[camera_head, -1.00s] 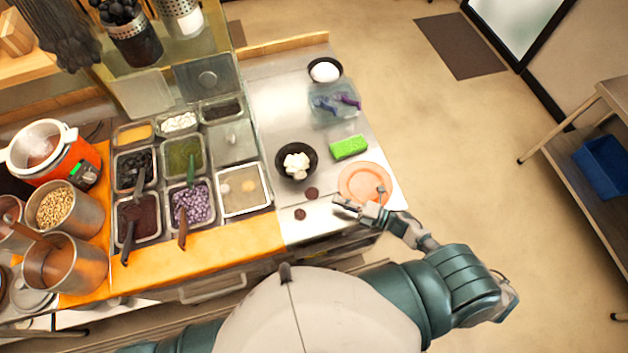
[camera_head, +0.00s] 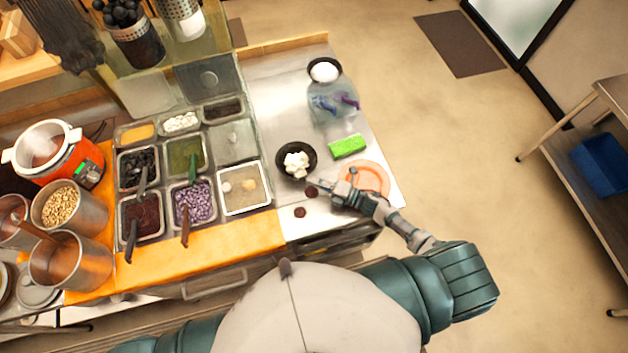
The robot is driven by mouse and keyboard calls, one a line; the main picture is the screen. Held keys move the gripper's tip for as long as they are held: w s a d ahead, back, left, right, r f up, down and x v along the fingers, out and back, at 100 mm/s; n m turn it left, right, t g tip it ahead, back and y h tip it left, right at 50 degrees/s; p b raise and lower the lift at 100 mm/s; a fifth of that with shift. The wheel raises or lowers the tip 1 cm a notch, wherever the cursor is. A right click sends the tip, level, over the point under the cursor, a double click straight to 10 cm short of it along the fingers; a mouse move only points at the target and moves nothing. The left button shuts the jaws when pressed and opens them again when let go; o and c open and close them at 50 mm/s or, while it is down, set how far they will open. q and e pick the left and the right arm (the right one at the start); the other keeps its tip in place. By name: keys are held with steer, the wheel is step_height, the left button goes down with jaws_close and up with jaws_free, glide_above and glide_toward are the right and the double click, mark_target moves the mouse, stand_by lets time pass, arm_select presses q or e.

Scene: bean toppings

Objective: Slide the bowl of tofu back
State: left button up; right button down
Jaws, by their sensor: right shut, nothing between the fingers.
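A dark bowl (camera_head: 284,168) holding white tofu cubes (camera_head: 297,163) stands on the steel counter, right of the topping wells. My right gripper (camera_head: 328,187) is shut and empty, low over the counter to the lower right of the bowl, with a gap between them. It is close beside a small dark red round thing (camera_head: 311,191). My left gripper is not in view; only a part of my left arm shows at the bottom edge.
An orange plate (camera_head: 373,178) lies partly behind my right gripper. A green sponge (camera_head: 347,146) is right of the bowl. A clear container with purple things (camera_head: 331,103) and a bowl with white contents (camera_head: 324,71) stand farther back. The counter behind the tofu bowl (camera_head: 272,108) is clear.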

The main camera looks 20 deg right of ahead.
mark_target(302, 162)
steer(key=w+b, duration=0.2)
steer(key=w, duration=0.1)
steer(key=w+a+b, duration=0.1)
steer(key=w+b, duration=0.1)
steer(key=w, duration=0.2)
steer(key=w+b, duration=0.2)
steer(key=w, duration=0.2)
steer(key=shift+a+f, duration=0.15)
steer(key=shift+f, duration=0.1)
steer(key=shift+w+r, duration=0.2)
steer(key=shift+w, duration=0.1)
steer(key=shift+r, duration=0.1)
steer(key=shift+s+d, duration=0.1)
steer(key=shift+d, duration=0.1)
